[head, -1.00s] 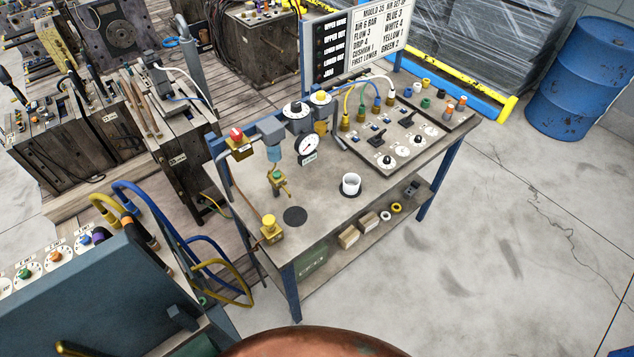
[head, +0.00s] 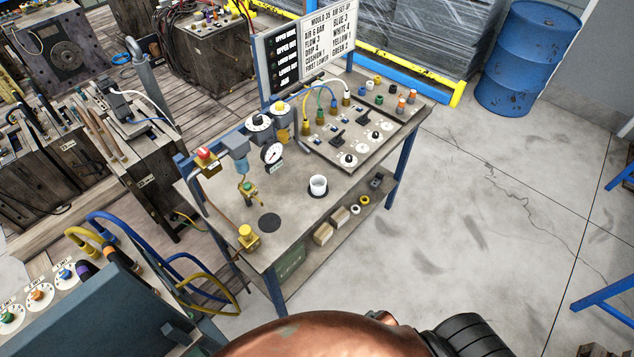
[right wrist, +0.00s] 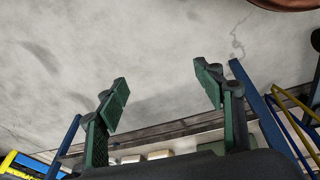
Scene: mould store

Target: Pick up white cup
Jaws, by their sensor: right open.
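The white cup (head: 318,185) stands upright on a dark round spot on the grey workbench top (head: 300,210), near its front edge, in the head view. A second dark round spot (head: 269,223) on the bench is bare. My right gripper (right wrist: 162,88) shows in the right wrist view with its two green fingers wide apart and nothing between them. Bare floor shows beyond the fingers, and the cup is not seen in that view. Neither gripper shows in the head view.
A pressure gauge (head: 271,154), a yellow valve (head: 247,237) and a control panel (head: 350,140) stand on the bench around the cup. A shelf below holds wooden blocks (head: 323,233). Clear floor (head: 450,230) lies to the right. A blue drum (head: 515,60) stands behind.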

